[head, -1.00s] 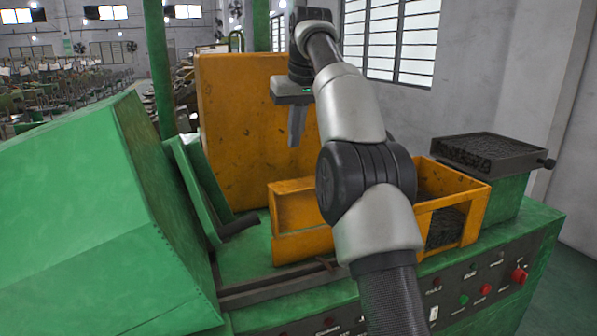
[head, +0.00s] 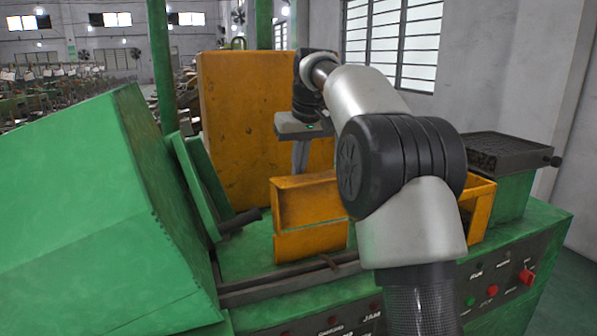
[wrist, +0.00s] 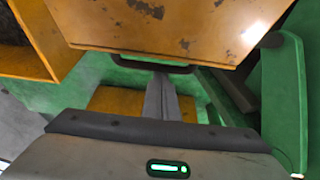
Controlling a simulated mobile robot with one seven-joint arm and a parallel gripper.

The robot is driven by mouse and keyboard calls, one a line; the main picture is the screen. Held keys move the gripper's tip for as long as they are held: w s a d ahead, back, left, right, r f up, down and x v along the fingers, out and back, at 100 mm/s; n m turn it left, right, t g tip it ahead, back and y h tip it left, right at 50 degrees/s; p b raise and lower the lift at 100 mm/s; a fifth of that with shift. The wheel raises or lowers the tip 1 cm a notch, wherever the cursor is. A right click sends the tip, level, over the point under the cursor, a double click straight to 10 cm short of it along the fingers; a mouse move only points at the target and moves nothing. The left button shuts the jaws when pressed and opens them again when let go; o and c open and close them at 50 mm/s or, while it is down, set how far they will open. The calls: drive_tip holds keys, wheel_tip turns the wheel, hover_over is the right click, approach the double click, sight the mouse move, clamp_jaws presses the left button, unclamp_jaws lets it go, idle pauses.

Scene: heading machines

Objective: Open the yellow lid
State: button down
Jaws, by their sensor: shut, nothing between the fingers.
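In the wrist view a scuffed yellow lid (wrist: 190,25) fills the top, with a dark handle bar (wrist: 135,62) along its lower edge. It appears to be the low yellow piece (head: 307,205) in front in the head view. My gripper (head: 300,158) points down, shut and empty, behind that piece, whose upper edge hides the fingertips. In the wrist view my gripper (wrist: 158,85) has its tips close to the handle; I cannot tell whether they touch.
A tall yellow panel (head: 235,130) stands behind my gripper. A green plate (head: 200,185) with a dark rod (head: 240,221) stands left. A yellow bin (wrist: 30,45) with dark contents is beside the lid. A dark tray (head: 505,155) and control panel (head: 505,285) are at the right.

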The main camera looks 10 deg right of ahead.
idle(0.3)
drive_tip(key=b, duration=0.3)
drive_tip(key=shift+s+d+f+t, duration=0.1)
drive_tip(key=shift+s+f+t, duration=0.15)
drive_tip(key=shift+s+t, duration=0.15)
drive_tip(key=s+b, duration=0.1)
drive_tip(key=b, duration=0.1)
drive_tip(key=s+r+t+b, duration=0.1)
drive_tip(key=b, duration=0.1)
drive_tip(key=shift+d+r, duration=0.15)
drive_tip(key=shift+r, duration=0.1)
